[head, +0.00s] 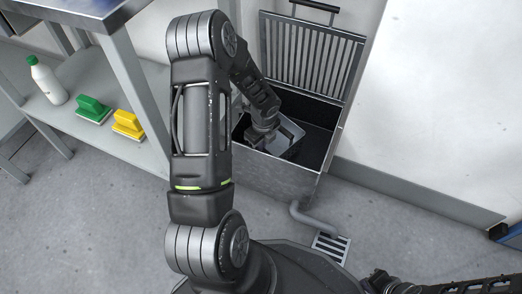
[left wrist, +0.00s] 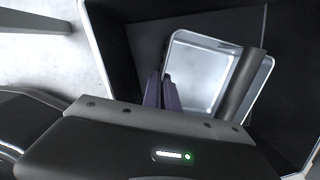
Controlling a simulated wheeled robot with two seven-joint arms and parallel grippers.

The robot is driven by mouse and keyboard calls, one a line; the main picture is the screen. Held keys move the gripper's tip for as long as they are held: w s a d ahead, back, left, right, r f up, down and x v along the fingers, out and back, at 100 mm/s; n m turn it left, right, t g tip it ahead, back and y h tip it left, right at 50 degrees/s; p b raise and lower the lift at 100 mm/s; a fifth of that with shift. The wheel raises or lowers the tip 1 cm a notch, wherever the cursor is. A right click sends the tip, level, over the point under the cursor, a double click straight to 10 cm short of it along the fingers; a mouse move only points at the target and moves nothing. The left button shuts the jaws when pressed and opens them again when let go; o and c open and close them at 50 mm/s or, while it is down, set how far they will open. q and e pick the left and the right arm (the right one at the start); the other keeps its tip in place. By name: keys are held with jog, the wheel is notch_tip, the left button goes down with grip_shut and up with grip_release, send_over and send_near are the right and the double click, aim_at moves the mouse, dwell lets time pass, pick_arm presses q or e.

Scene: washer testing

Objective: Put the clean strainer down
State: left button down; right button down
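A shiny metal basket-like piece, which I take for the strainer (head: 292,129), is inside the open dark-lined metal tank (head: 270,177). In the left wrist view the strainer (left wrist: 195,75) is tilted, with a pale smooth inside. My left gripper (head: 263,138) reaches down into the tank at the strainer's near left side. In the left wrist view its fingers (left wrist: 161,92) are close together at the strainer's left rim and look shut on it. Whether the strainer touches the tank floor is hidden. My right gripper (head: 380,284) is at the bottom edge, its fingers unclear.
A slatted lid (head: 312,60) stands raised behind the tank. A pipe (head: 312,222) runs from the tank to a floor drain (head: 331,247).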

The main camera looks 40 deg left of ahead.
pick_arm(q)
jog(key=shift+w+f, duration=0.1)
jog(key=shift+f, duration=0.95)
pick_arm(e)
jog(key=shift+w+f, duration=0.15)
jog(key=shift+f, duration=0.4)
pick_arm(q)
jog(key=shift+f+b, duration=0.15)
jog(key=shift+b, duration=0.15)
jog(key=c, duration=1.7)
grip_release()
